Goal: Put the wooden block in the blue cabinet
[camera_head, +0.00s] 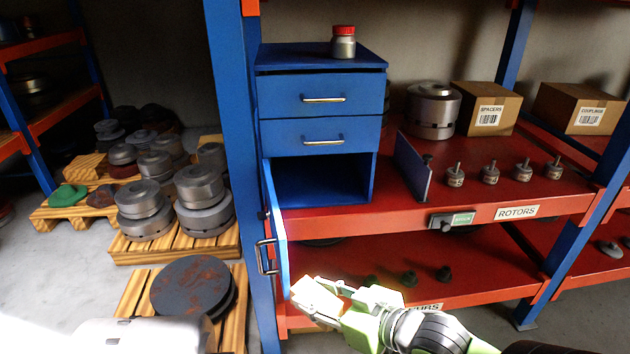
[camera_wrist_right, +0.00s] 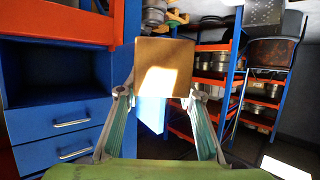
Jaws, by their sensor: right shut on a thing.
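The blue cabinet (camera_head: 321,135) stands on the red shelf, with two closed drawers above an open, empty-looking lower compartment (camera_head: 322,180). Its blue door (camera_head: 281,240) hangs open toward me at the left, with a metal handle. My right gripper (camera_head: 328,304) is shut on the wooden block (camera_head: 312,297), below and in front of the compartment, close to the door's lower end. In the right wrist view, the block (camera_wrist_right: 163,65) sits between the fingertips of the right gripper (camera_wrist_right: 158,97); the compartment (camera_wrist_right: 55,70) appears at the left. My left gripper is not in view.
A red-lidded jar (camera_head: 343,42) stands on the cabinet. A blue upright post (camera_head: 235,150) is left of the door. A blue divider plate (camera_head: 412,165) and several small rotors (camera_head: 490,173) are right of the compartment. A lower red shelf (camera_head: 480,270) runs beneath.

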